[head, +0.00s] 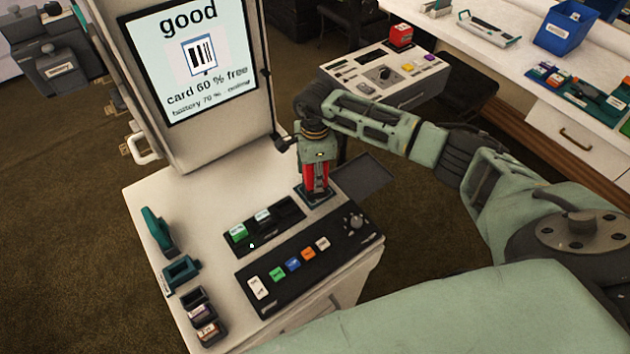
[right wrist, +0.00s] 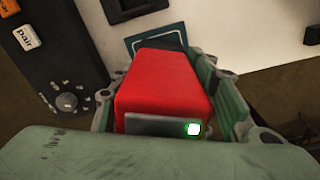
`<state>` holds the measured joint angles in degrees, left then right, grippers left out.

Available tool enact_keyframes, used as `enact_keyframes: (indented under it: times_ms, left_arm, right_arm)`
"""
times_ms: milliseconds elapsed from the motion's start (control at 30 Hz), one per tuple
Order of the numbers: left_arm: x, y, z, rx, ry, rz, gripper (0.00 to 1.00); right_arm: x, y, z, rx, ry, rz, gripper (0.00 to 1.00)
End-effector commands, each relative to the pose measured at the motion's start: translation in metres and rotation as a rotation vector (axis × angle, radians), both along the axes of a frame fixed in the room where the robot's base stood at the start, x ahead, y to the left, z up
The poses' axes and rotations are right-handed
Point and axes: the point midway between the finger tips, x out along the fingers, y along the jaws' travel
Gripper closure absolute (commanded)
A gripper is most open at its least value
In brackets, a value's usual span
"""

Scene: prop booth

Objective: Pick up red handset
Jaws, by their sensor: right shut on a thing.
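The red handset (head: 313,182) stands upright at the back right of the white console top, over a small dark teal base (head: 320,196). My right gripper (head: 316,178) comes down on it from above and is shut on it, one finger on each side. In the right wrist view the red handset (right wrist: 165,85) fills the space between the fingers, with a lit green light on its near dark end. Whether its far end still touches the base (right wrist: 155,42) I cannot tell. My left gripper is not in view.
The console (head: 190,215) carries a button panel (head: 300,265), a slotted black tray (head: 285,215) and teal holders (head: 180,272) at left. A screen (head: 190,58) rises behind. A second console (head: 385,72) and a white counter (head: 490,55) stand farther back.

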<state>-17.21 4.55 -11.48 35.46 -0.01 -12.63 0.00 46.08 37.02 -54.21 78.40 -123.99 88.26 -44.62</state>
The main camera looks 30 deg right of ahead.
Motion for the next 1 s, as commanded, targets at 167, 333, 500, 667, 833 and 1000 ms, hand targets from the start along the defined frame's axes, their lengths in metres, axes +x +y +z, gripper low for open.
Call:
enact_keyframes:
  times_ms: [167, 333, 500, 667, 833, 1000]
  left_arm:
    - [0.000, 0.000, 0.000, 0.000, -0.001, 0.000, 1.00]
    - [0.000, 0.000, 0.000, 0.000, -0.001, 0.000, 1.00]
    - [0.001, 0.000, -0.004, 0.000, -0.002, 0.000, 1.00]
    - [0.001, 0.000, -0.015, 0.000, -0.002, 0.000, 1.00]
    - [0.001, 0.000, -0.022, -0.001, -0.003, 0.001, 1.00]
    - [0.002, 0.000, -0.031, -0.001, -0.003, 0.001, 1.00]
  right_arm:
    - [0.001, 0.000, 0.001, 0.000, -0.002, 0.000, 0.99]
    - [0.001, 0.000, 0.002, 0.000, -0.002, 0.000, 0.99]
    - [0.002, -0.001, 0.009, 0.001, -0.004, 0.000, 0.99]
    - [0.003, -0.001, 0.032, 0.000, -0.008, 0.001, 0.99]
    - [-0.026, 0.000, 0.054, -0.003, -0.002, 0.004, 0.99]
    - [-0.060, 0.003, 0.075, -0.001, -0.004, 0.003, 0.99]
